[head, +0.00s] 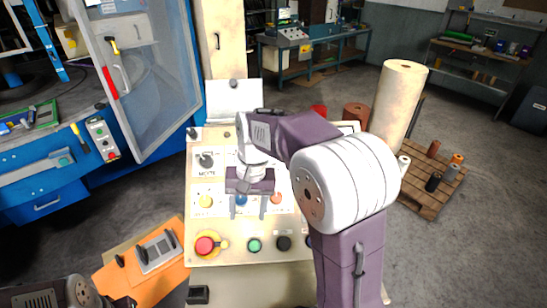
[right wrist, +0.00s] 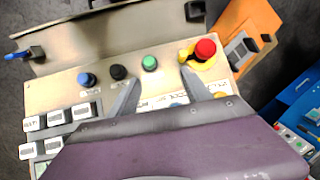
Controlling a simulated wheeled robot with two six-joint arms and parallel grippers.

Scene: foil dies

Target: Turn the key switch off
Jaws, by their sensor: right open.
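The sloped control panel (head: 222,222) stands in front of me. I cannot clearly pick out the key switch; part of the panel is hidden behind my right arm. A dark rotary selector (head: 206,160) sits at its upper left, with the word MODE below it. A red mushroom button (head: 205,245) with a yellow surround is at the lower left, and also shows in the right wrist view (right wrist: 205,47). My right gripper (head: 247,212) is open and empty, pointing at the middle of the panel; its two fingers also show in the right wrist view (right wrist: 160,78). My left gripper is out of sight.
Green (head: 254,245) and black (head: 283,243) buttons line the panel's lower row. An orange board (head: 150,292) lies left of the panel. A blue machine with an open clear door (head: 150,80) stands at the left.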

